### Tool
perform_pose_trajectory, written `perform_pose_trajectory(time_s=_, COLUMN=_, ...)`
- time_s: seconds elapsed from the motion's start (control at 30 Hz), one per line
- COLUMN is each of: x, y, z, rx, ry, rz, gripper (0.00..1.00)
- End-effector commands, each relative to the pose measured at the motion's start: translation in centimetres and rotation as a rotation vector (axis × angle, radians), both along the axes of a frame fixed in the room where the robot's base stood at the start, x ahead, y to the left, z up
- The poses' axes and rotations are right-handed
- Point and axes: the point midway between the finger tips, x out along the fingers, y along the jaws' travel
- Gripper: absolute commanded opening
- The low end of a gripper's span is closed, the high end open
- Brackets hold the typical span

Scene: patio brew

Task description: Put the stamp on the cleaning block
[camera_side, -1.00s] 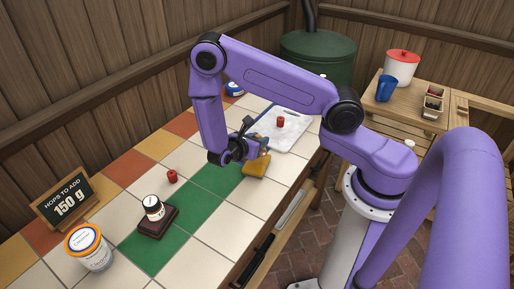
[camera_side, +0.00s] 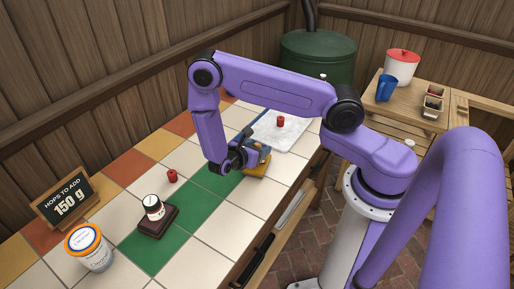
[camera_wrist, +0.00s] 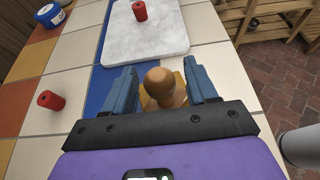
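The wooden stamp shows in the wrist view as a round knob handle (camera_wrist: 160,82) between my fingers. The fingers look open, with narrow gaps beside the knob.
A white marble board (camera_side: 290,130) with a red weight (camera_side: 281,121) lies just beyond. Another red weight (camera_side: 172,175) stands on the counter. A tub (camera_side: 89,250) and sign (camera_side: 65,198) stand at left.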

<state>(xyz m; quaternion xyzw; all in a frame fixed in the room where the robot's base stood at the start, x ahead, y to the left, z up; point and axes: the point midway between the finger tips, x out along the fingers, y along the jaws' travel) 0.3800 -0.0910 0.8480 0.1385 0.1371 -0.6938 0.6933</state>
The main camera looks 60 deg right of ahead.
Motion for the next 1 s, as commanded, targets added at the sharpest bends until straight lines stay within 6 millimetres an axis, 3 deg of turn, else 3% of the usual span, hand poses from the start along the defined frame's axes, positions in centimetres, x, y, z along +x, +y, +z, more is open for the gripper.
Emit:
perform_pose_trajectory(time_s=0.27, x=0.1, y=0.5, z=0.5, rx=0.0, ry=-0.001, rz=0.003, gripper=0.57)
perform_pose_trajectory(time_s=0.7, x=0.1, y=8.0, z=3.6, rx=0.002, ry=-0.003, rz=0.005, gripper=0.57)
perform_pose_trajectory(time_s=1.0, x=0.0, y=10.9, z=4.8, rx=0.001, ry=-0.002, rz=-0.001, gripper=0.57)
